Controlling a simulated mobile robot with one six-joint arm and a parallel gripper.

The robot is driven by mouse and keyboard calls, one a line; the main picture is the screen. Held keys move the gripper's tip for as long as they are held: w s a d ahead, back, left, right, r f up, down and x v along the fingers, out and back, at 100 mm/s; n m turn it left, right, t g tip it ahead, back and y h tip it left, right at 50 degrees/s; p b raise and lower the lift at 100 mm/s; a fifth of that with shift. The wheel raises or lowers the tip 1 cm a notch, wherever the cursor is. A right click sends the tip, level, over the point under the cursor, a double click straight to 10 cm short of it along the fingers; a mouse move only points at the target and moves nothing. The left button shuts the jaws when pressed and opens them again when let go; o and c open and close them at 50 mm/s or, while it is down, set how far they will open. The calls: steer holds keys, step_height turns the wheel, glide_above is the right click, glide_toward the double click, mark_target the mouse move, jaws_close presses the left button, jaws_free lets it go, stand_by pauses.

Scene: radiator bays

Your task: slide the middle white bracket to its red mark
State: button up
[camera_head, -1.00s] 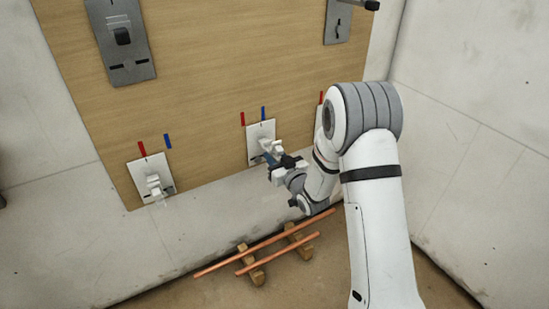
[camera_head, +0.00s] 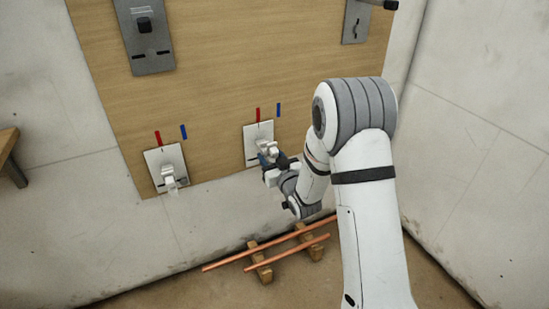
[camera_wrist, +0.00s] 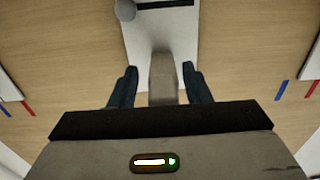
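The middle white bracket (camera_head: 251,148) is a white plate with a knob on the wooden board in the head view. Its top edge sits just below the red mark (camera_head: 258,114), roughly in line with it. The blue mark (camera_head: 278,110) is to the right. My gripper (camera_head: 270,160) is at the bracket's knob. In the wrist view, my two dark fingers (camera_wrist: 160,84) stand either side of the bracket's pale stem (camera_wrist: 163,72), with a visible gap on each side. The bracket's marks are hidden from the wrist view.
A left white bracket (camera_head: 155,158) sits under its own red mark (camera_head: 158,138). Grey metal plates (camera_head: 148,60) are higher on the board. Copper pipes (camera_head: 265,252) lie on wooden blocks on the floor below. A wooden bench (camera_head: 8,142) shows at the left edge.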

steer(key=p+v, duration=0.1)
steer(key=v, duration=0.7)
steer(key=shift+p, duration=0.4)
steer(key=shift+w, duration=0.15)
steer(key=s+d+r+m+g+h+p, duration=0.1)
steer(key=s+d+r+g+h+p, duration=0.15)
steer(key=r+p, duration=0.45)
steer(key=s+d+r+m+g+h+p, duration=0.1)
steer(key=d+r+h+p, duration=0.15)
steer(key=r+p, duration=0.45)
steer(key=s+d+r+g+h+p, duration=0.15)
steer(key=d+r+p, duration=0.3)
steer(key=r, duration=0.55)
steer(key=s+d+r+m+g+h+p, duration=0.1)
steer(key=s+d+r+m+g+p, duration=0.2)
steer(key=s+r+g+p, duration=0.5)
steer(key=s+r+p, duration=0.8)
steer(key=s+r, duration=0.5)
steer(key=s, duration=0.3)
steer(key=shift+s+g, duration=0.2)
steer(key=shift+g, duration=0.2)
